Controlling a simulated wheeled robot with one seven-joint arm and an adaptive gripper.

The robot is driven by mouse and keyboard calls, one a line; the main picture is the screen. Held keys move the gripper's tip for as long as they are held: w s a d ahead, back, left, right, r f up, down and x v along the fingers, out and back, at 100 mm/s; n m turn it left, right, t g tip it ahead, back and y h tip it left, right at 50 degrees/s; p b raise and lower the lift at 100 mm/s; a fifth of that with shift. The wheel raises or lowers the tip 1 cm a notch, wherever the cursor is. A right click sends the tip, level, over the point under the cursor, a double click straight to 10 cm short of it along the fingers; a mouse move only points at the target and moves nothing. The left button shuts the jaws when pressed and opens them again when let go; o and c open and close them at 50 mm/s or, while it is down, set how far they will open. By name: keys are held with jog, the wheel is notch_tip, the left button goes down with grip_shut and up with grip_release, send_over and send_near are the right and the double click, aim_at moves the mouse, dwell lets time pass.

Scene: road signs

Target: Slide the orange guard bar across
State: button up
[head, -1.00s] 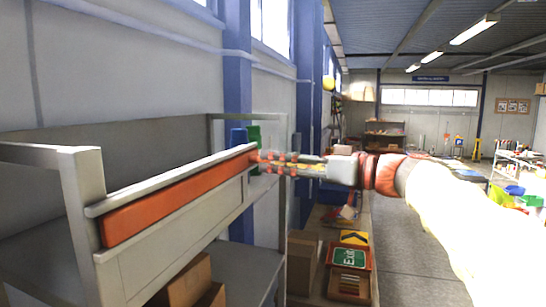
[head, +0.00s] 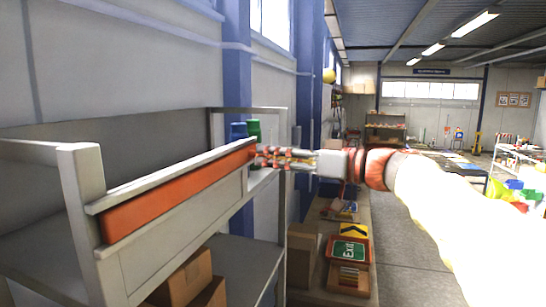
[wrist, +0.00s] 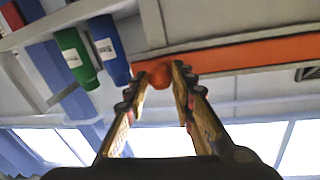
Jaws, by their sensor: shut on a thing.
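The orange guard bar (head: 180,192) lies lengthwise in a pale channel along the front of a grey shelf rack at the left of the head view. It also shows in the wrist view (wrist: 245,53), running off to the right. A round orange knob (wrist: 161,78) at the bar's end sits between my fingertips. My gripper (head: 262,156) is at the bar's far end, with its fingers shut on the knob; in the wrist view the two fingers (wrist: 161,72) flank it. The join between knob and bar is partly hidden by the fingers.
A green bottle (wrist: 77,58) and a blue bottle (wrist: 109,50) stand on the rack near my fingertips. A rack post (head: 281,225) rises close by. Cardboard boxes (head: 186,278) sit on the shelf below. An exit sign (head: 348,250) lies on a low bench beyond. The floor at right is open.

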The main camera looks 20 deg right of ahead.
grip_shut()
dwell(0.3)
